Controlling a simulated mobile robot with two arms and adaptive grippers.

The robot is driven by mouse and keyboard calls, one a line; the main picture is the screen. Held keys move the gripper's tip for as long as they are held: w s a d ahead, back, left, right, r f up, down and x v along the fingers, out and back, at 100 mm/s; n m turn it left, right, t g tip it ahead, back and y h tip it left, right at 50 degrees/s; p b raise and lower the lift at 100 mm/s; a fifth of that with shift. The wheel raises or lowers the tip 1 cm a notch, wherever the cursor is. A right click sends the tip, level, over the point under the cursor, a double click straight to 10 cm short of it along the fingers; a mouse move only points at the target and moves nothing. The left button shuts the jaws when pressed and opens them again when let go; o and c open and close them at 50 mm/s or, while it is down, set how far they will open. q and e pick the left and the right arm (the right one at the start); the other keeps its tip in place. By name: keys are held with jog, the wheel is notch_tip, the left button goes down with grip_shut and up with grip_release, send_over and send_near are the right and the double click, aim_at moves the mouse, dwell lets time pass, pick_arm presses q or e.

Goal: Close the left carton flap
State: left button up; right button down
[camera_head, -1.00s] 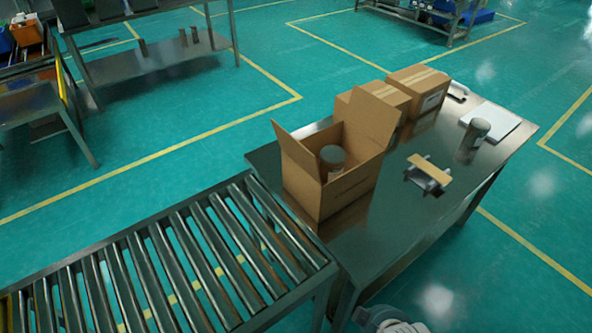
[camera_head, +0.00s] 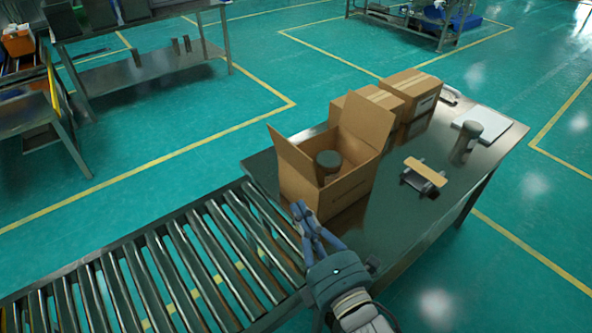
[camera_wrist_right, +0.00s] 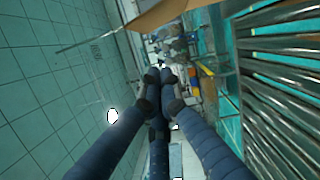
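An open brown carton (camera_head: 332,196) stands on the metal table. Its left flap (camera_head: 291,156) stands up and leans outward to the left; its far right flap (camera_head: 366,119) also stands up. A dark grey cylinder with a pale lower part (camera_head: 328,162) stands inside. My right gripper (camera_head: 303,207) is in front of the carton's near lower corner, its fingers drawn together with nothing seen between them. In the right wrist view the fingertips (camera_wrist_right: 160,76) nearly meet, and a brown cardboard piece (camera_wrist_right: 168,14) shows above them. My left gripper is not in view.
A roller conveyor (camera_head: 165,270) adjoins the table (camera_head: 405,225) on the left. Closed cartons (camera_head: 411,92) stand behind the open one. A small stand with a tan top (camera_head: 426,172), a second cylinder (camera_head: 467,138) and a white pad (camera_head: 490,126) lie to the right.

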aim_at(293, 156)
jog(key=w+r+p, duration=0.1)
jog(key=w+p, duration=0.2)
jog(key=w, duration=0.8)
jog(key=shift+w+a+r+p, duration=0.25)
jog(key=shift+a+r+p, duration=0.1)
jog(key=shift+a+r, duration=0.1)
